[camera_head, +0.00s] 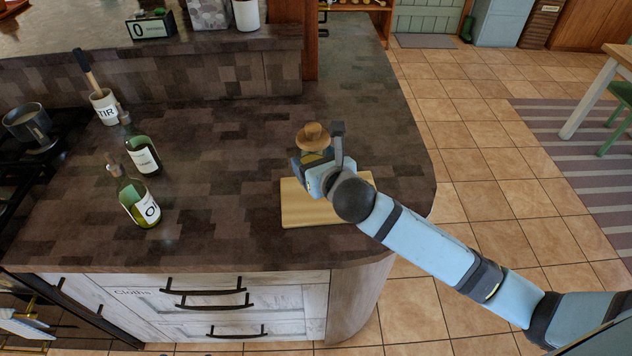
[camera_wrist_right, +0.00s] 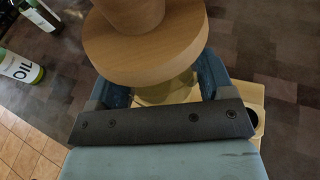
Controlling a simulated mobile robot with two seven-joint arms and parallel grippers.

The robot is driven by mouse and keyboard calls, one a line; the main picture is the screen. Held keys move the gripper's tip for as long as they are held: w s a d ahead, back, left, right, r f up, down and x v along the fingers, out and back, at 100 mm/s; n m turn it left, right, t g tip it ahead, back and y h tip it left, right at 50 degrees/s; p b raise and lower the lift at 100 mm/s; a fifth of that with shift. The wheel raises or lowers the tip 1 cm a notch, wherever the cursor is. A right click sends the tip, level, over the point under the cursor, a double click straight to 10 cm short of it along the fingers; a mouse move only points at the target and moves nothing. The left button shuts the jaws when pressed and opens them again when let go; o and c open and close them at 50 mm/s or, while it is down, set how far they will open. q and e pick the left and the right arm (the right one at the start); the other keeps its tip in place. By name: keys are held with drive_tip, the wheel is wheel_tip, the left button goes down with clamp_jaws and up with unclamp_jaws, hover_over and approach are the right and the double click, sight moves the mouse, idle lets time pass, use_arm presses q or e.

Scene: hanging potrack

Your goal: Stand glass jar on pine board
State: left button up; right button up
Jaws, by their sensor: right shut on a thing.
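The glass jar has a round wooden lid with a knob (camera_head: 313,138), and only a little of its glass shows below the lid. My right gripper (camera_head: 322,160) is shut on the jar and hides most of its body. In the right wrist view the wooden lid (camera_wrist_right: 145,48) fills the top middle, with greenish glass under it between the fingers. The jar looks upright. The pine board (camera_head: 325,208) lies flat on the counter under my right gripper. I cannot tell whether the jar's base touches the board. My left gripper is not in view.
A utensil crock (camera_head: 104,106) and a pot (camera_head: 27,125) are farther left. The counter between bottles and board is clear. The counter's rounded edge is close right of the board.

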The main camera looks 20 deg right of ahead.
wheel_tip(320, 180, down, 3)
drive_tip(key=shift+r, duration=0.15)
wheel_tip(320, 180, down, 3)
drive_tip(key=shift+f, duration=0.35)
drive_tip(key=shift+f, duration=0.1)
drive_tip(key=o, duration=1.1)
drive_tip(key=v, duration=1.2)
drive_tip(key=shift+b, duration=0.4)
